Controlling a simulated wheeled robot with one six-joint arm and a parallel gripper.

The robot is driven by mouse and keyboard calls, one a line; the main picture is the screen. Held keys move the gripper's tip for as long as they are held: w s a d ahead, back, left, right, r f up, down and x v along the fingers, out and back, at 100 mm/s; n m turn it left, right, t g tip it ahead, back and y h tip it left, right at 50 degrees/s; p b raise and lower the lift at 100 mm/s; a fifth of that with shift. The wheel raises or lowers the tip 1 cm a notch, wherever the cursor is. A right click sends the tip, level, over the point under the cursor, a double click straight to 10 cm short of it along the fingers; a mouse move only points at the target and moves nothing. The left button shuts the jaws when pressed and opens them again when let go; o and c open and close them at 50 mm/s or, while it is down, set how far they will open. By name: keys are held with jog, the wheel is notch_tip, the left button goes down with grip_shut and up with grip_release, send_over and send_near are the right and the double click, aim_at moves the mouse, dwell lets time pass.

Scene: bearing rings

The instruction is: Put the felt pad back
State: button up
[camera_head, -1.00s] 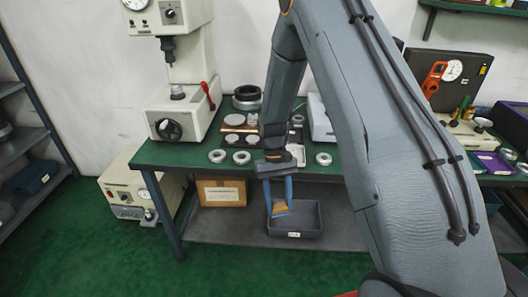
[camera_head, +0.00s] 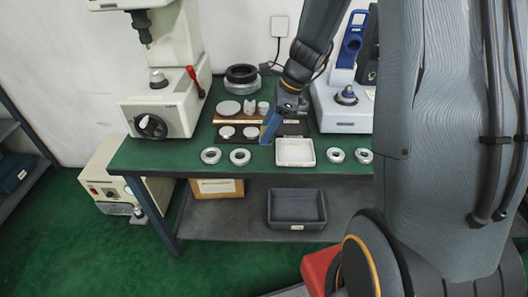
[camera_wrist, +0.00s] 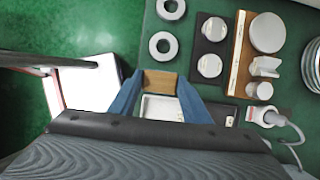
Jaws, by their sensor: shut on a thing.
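My gripper (camera_head: 271,127) is above the green bench, just left of and behind the white tray (camera_head: 295,163) in the head view. In the wrist view its blue fingers (camera_wrist: 160,92) are shut on a tan, felt-like block (camera_wrist: 160,79), which I take as the felt pad. The pad is hidden in the head view. In the wrist view the white tray (camera_wrist: 162,108) shows between the fingers, below the pad. A dark board (camera_head: 221,137) with pale round discs lies just left of the gripper.
Metal rings (camera_head: 211,155) lie along the bench's front edge, on both sides of the tray. A wooden board (camera_head: 225,117) with pale parts lies behind. A press (camera_head: 165,105) stands left, a white instrument (camera_head: 343,113) right. A grey bin (camera_head: 297,222) sits on the lower shelf.

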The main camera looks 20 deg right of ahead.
notch_tip(320, 180, down, 9)
jog(key=shift+f+p, duration=0.1)
jog(key=shift+p, duration=0.4)
jog(key=o, duration=0.9)
jog(key=shift+f, duration=0.1)
jog(key=shift+o, duration=0.2)
jog(key=b+v, duration=0.2)
jog(key=v, duration=1)
jog(key=s+a+r+n+h, duration=0.1)
jog(key=s+a+n+h, duration=0.1)
jog(key=s+n, duration=0.6)
jog(key=s+a+r+n+h, duration=0.1)
jog(key=s+a+n+h, duration=0.1)
jog(key=s+n, duration=0.5)
jog(key=shift+s+a+n, duration=0.4)
jog(key=shift+a+n, duration=0.15)
jog(key=shift+n, duration=2.75)
